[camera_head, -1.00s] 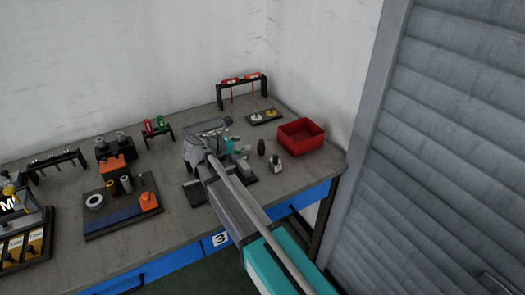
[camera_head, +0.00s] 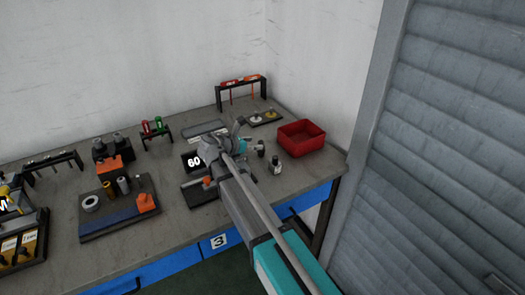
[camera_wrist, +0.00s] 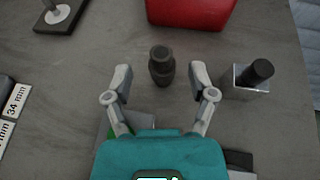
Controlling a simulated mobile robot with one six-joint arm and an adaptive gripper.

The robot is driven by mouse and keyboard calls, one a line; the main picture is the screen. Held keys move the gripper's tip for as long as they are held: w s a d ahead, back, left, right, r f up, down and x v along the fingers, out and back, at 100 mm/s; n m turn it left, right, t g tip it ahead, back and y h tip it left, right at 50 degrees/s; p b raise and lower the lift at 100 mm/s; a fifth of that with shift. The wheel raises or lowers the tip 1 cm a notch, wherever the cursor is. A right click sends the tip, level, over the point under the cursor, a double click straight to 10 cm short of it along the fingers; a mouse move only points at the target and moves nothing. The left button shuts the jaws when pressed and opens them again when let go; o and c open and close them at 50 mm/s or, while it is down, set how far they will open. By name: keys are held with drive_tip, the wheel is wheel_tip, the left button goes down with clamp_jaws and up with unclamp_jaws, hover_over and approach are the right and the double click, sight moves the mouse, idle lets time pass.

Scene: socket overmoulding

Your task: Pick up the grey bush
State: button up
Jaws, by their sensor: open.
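The grey bush (camera_wrist: 161,67), a dark stepped cylinder, stands upright on the bench at the centre of the wrist view. It also shows in the head view (camera_head: 261,149), just right of my gripper (camera_head: 240,137). In the wrist view my gripper (camera_wrist: 160,80) is open and empty, with one finger on each side of the bush's line. A gap shows between the bush and each finger. I cannot tell the height of the fingertips over the bench.
A metal block with a black knob (camera_wrist: 249,78) stands close to the right finger. A red bin (camera_head: 302,139) is behind it. A small plate with pegs (camera_head: 263,118) lies at the back. A tray with cylinders and an orange part (camera_head: 100,225) is on the left.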

sight(261, 142)
drive_tip(key=shift+b+x, duration=0.65)
drive_tip(key=shift+x, duration=1.3)
drive_tip(key=shift+f, duration=0.1)
clamp_jaws()
